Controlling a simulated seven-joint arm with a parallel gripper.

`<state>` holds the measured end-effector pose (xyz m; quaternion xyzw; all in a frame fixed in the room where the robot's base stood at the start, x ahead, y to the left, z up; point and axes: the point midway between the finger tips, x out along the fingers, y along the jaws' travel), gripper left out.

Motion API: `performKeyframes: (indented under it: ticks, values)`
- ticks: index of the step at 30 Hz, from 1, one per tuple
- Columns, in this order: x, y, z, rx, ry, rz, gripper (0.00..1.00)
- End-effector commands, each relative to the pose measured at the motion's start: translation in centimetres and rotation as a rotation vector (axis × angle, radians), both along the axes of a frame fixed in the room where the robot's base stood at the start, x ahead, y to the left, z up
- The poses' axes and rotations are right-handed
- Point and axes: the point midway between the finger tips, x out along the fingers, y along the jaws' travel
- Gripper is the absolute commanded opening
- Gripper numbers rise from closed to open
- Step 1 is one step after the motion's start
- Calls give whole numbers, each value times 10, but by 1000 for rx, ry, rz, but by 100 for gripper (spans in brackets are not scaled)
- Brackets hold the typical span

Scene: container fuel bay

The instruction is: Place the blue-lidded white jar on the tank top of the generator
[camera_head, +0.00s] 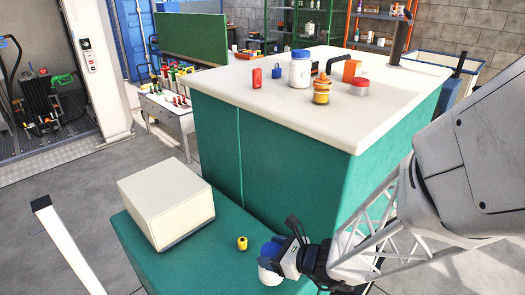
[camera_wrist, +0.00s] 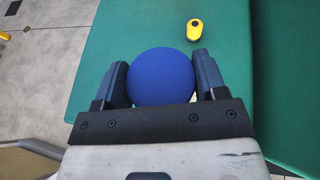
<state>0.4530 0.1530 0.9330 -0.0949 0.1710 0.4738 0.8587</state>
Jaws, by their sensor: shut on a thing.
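A white jar with a blue lid (camera_head: 269,273) is between the fingers of my gripper (camera_head: 284,257), low in the head view. The wrist view shows its round blue lid (camera_wrist: 161,77) from above, with a finger of my gripper (camera_wrist: 161,85) against each side. The jar is over or on the lower teal surface (camera_head: 190,262); I cannot tell if it touches. A second white jar with a blue lid (camera_head: 300,71) stands upright on the cream top (camera_head: 225,84) of the tall teal cabinet. I cannot tell which surface is the generator's tank top.
A small yellow object (camera_head: 242,243) and a cream box (camera_head: 167,205) sit on the lower teal surface. The cream top also holds a red can (camera_head: 257,77), a yellow jar (camera_head: 321,93), an orange cup (camera_head: 351,70) and a red-lidded jar (camera_head: 360,87). Its front is clear.

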Motion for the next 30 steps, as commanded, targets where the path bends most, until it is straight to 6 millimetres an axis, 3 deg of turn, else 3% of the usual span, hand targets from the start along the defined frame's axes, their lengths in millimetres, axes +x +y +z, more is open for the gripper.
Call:
performKeyframes:
  ticks: [12,30]
  values:
    - [51,18,-6,0,0,1,14]
    - [59,20,-11,0,2,1,14]
